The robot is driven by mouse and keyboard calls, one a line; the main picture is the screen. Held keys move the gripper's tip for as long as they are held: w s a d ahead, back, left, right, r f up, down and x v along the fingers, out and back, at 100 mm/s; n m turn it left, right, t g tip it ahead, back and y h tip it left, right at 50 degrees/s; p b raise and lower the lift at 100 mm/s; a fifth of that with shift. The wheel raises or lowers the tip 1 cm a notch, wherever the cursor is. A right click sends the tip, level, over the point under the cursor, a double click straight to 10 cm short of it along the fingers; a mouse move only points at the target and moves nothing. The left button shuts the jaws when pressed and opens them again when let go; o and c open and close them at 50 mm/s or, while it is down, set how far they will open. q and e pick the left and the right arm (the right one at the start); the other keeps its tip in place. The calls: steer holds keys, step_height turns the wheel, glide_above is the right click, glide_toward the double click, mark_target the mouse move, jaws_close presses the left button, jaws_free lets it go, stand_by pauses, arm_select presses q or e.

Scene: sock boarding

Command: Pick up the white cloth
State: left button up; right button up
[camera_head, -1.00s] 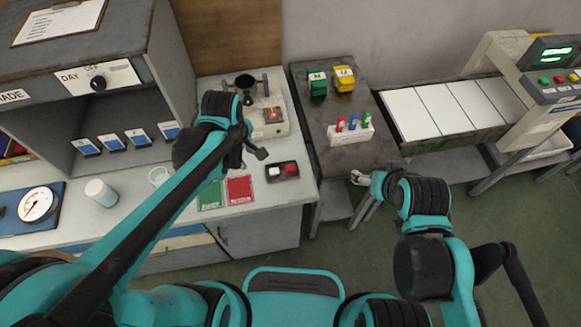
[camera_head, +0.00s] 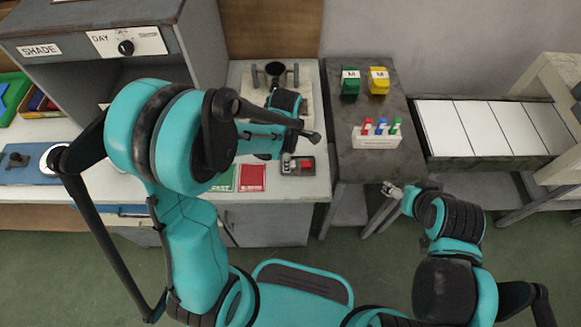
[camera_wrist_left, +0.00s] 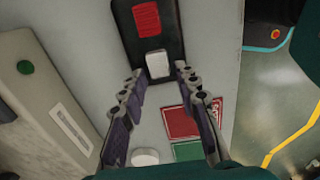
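A small white pad (camera_wrist_left: 157,64), which looks like the white cloth, lies on a black tray (camera_wrist_left: 175,35) in the left wrist view, beside a red ribbed pad (camera_wrist_left: 147,19). My left gripper (camera_wrist_left: 159,70) is open, its fingertips framing the white pad; I cannot tell whether they touch it. In the head view my left gripper (camera_head: 288,163) is over the left end of the tray (camera_head: 311,171) and hides the white pad; the red pad (camera_head: 306,164) shows. My right gripper (camera_head: 387,188) hangs in front of the dark table; its finger gap is unclear.
Green and red cards (camera_head: 251,178) lie left of the tray. A device with a dark cup (camera_head: 274,70) stands behind it. A white rack of colored bottles (camera_head: 377,139) is on the dark table to the right. A grey cabinet (camera_head: 150,80) is at left.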

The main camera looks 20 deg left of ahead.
arm_select(q)
steer(key=shift+f, duration=0.55)
steer(key=shift+r, duration=0.1)
steer(key=c, duration=0.5)
steer(key=shift+o, duration=0.2)
